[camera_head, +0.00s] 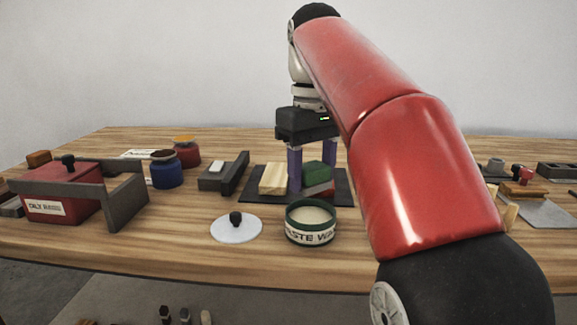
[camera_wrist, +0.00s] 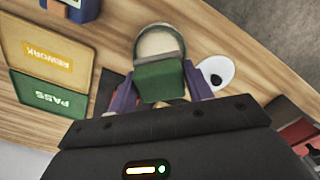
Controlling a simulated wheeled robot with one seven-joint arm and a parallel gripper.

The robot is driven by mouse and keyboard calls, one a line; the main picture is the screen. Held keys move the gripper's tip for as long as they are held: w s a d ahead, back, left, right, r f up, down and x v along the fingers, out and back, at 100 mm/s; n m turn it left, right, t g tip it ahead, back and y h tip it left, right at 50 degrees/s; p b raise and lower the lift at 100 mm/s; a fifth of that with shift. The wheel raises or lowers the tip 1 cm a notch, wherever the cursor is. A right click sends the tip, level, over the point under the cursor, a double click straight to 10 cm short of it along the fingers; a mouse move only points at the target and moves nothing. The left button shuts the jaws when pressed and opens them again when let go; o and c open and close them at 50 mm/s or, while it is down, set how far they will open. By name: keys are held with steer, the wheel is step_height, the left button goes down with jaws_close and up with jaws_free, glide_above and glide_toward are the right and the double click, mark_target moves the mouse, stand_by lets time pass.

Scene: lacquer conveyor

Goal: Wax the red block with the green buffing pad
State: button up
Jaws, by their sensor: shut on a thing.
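My gripper (camera_head: 312,177) reaches down over a dark mat (camera_head: 254,198) in the head view, shut on the green buffing pad (camera_head: 318,172). The pad also shows between my purple fingers in the wrist view (camera_wrist: 160,82). The red block (camera_head: 321,189) lies on the mat just below the pad; only part of it shows, and I cannot tell whether they touch. An open tin of paste wax (camera_head: 310,236) with pale wax inside stands in front of the mat. Its white lid (camera_head: 248,233) with a black knob lies to the left.
A pale wooden block (camera_head: 273,179) lies on the mat, left of my gripper. Blue (camera_head: 166,173) and red (camera_head: 188,154) jars, a grey holder (camera_head: 232,175) and a red box (camera_head: 62,203) under a grey frame stand farther left. REWORK (camera_wrist: 48,52) and PASS (camera_wrist: 48,97) trays show in the wrist view.

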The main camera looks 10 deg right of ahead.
mark_target(312, 188)
steer(key=shift+f+b, duration=1.1)
steer(key=shift+f, duration=1.45)
steer(key=shift+f, duration=0.6)
stand_by(0.4)
step_height(312, 188, up, 3)
steer(key=shift+f+p, duration=0.1)
steer(key=shift+p, duration=1.15)
steer(key=shift+r, duration=2.2)
steer(key=shift+w+d, duration=0.1)
